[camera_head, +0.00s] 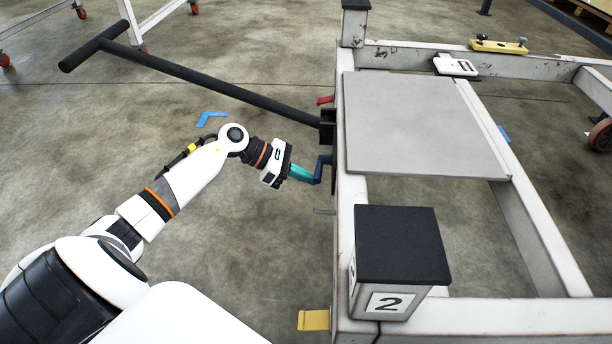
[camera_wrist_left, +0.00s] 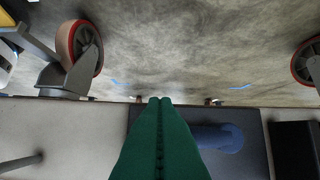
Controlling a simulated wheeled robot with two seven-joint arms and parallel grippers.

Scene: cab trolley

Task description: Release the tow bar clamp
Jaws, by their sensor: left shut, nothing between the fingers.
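The black tow bar (camera_head: 210,82) with its T-handle (camera_head: 95,45) runs from upper left to a dark mount on the side of the white trolley frame (camera_head: 352,195). A blue clamp handle (camera_head: 321,167) sits on a dark plate below that mount. My left gripper (camera_head: 312,180) has its teal fingers shut and empty, beside the blue handle. I cannot tell from the head view whether they touch. In the left wrist view the shut fingers (camera_wrist_left: 160,102) lie over the dark plate (camera_wrist_left: 258,165), with the blue handle (camera_wrist_left: 222,138) just to their right. My right gripper is not in view.
A red lever (camera_head: 325,100) sits above the tow bar mount. A grey panel (camera_head: 425,125) lies on the frame, and a black-topped post marked 2 (camera_head: 402,245) stands nearer. Caster wheels (camera_wrist_left: 85,45) show in the left wrist view. Floor left of the trolley is mostly clear.

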